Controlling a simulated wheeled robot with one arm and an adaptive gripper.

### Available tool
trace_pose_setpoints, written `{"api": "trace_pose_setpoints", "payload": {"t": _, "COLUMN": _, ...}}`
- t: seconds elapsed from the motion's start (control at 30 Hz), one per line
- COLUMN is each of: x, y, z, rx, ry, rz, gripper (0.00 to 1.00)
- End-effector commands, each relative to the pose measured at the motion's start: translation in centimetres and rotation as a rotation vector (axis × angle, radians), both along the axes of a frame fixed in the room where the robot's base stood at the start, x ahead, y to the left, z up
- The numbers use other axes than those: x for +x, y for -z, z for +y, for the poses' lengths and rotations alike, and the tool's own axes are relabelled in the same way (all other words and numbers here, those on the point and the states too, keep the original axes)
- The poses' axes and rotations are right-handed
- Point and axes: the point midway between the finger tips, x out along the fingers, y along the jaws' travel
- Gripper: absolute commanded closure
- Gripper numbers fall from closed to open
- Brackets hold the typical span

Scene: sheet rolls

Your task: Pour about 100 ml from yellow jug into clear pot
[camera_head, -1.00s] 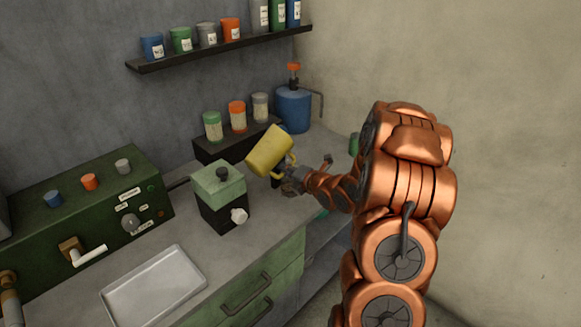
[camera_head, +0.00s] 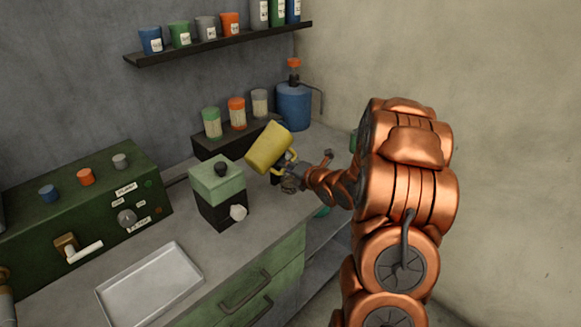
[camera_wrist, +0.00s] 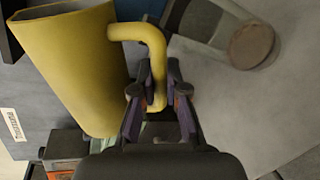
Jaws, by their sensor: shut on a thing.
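The yellow jug (camera_head: 267,148) is held tilted in the air above the counter, to the right of the green-topped box. In the wrist view the jug (camera_wrist: 75,70) fills the left side, with its dark opening at the top left. My gripper (camera_head: 287,172) is shut on the jug's handle, which shows between the fingers (camera_wrist: 159,98) in the wrist view. No liquid stream is visible.
The green-topped black box (camera_head: 219,196) with a white knob stands left of the jug. Several lidded jars (camera_head: 237,114) and a blue canister (camera_head: 293,107) stand behind. A metal tray (camera_head: 150,284) lies at the front left. The counter's right edge runs below my arm.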

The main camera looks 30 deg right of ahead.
Motion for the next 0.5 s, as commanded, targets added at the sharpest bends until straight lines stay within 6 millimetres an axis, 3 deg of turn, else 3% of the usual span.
{"api": "trace_pose_setpoints", "payload": {"t": 0.5, "x": 0.09, "y": 0.25, "z": -0.44, "rx": -0.061, "ry": 0.000, "rz": -0.014, "gripper": 1.00}}
